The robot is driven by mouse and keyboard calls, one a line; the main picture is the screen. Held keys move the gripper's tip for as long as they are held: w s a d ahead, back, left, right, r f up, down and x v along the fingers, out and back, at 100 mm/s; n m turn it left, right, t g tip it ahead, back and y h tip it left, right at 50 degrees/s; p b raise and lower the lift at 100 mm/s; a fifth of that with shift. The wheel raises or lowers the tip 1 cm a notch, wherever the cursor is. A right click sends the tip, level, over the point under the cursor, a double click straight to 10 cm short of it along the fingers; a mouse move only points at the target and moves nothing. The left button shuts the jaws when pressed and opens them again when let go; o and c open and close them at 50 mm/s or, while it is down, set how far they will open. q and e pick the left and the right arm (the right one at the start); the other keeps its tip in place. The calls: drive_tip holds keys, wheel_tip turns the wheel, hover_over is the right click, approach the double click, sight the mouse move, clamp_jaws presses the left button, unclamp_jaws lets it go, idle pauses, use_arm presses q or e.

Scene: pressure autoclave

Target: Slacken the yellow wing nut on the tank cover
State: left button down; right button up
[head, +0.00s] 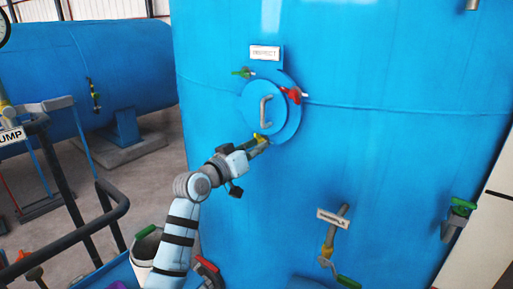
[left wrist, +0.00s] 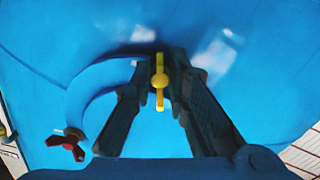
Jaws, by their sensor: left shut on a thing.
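The round blue tank cover (head: 283,118) with a metal handle (head: 265,111) is on the front of the large blue tank. The yellow wing nut (head: 258,138) sits at the cover's lower left edge; it also shows in the left wrist view (left wrist: 160,82). My left gripper (head: 256,143) is at this nut, with its two fingers on either side of the yellow wings and shut on them. In the left wrist view the wings stand lengthwise between the fingers. A red wing nut (head: 291,95) and a green one (head: 243,72) are on the cover's upper edge. My right gripper does not show.
An INSPECT label (head: 265,53) is above the cover. A pipe with a green-handled valve (head: 347,281) and a small label sticks out lower right, and another green valve (head: 459,217) is at the far right. A dark railing (head: 80,230) and a white bucket (head: 146,245) are at lower left.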

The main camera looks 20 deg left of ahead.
use_arm(q)
drive_tip(key=shift+d+r+n+p, duration=0.1)
drive_tip(key=shift+n+p, duration=1.55)
drive_tip(key=shift+n, duration=0.25)
drive_tip(key=shift+d+r+n+p, duration=0.1)
drive_tip(key=shift+n+p, duration=1.5)
drive_tip(key=shift+n, duration=0.3)
drive_tip(key=c, duration=1.6)
unclamp_jaws()
drive_tip(key=shift+o, duration=0.2)
